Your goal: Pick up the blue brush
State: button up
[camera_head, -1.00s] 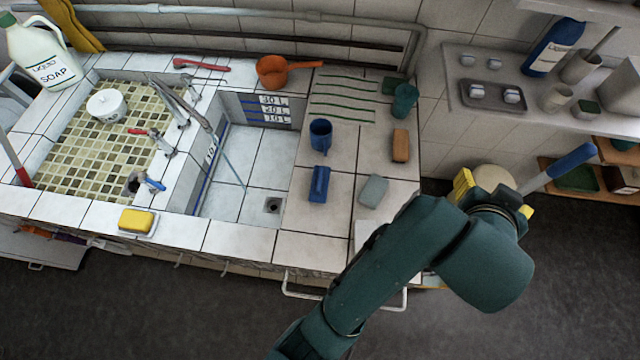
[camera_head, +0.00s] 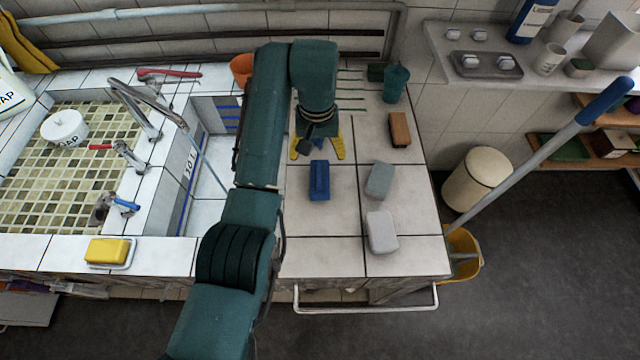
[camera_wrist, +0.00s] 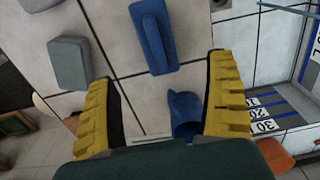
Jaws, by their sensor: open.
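The blue brush (camera_head: 319,180) lies on the white tiled counter, just in front of my gripper (camera_head: 317,150) in the head view. In the wrist view the brush (camera_wrist: 155,40) lies beyond the fingertips, roughly between their lines. My gripper (camera_wrist: 163,75) is open, its yellow fingers spread wide with nothing held. A blue mug (camera_wrist: 185,113) shows between the fingers in the wrist view, close to the right one. In the head view my gripper hides most of that mug.
Grey sponges (camera_head: 379,180) and (camera_head: 382,232) lie right of the brush, with a brown brush (camera_head: 400,129) farther back. A teal cup (camera_head: 396,84) stands at the back. The sink basin (camera_head: 205,215) is to the left. The counter's front tiles (camera_head: 320,235) are clear.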

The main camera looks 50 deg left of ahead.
aim_at(320, 179)
jog(key=f, duration=0.7)
jog(key=f+p, duration=0.1)
jog(key=f, duration=0.3)
jog(key=shift+w+d+f, duration=0.1)
jog(key=shift+d+f, duration=0.15)
jog(key=shift+f, duration=0.1)
jog(key=c, duration=1.3)
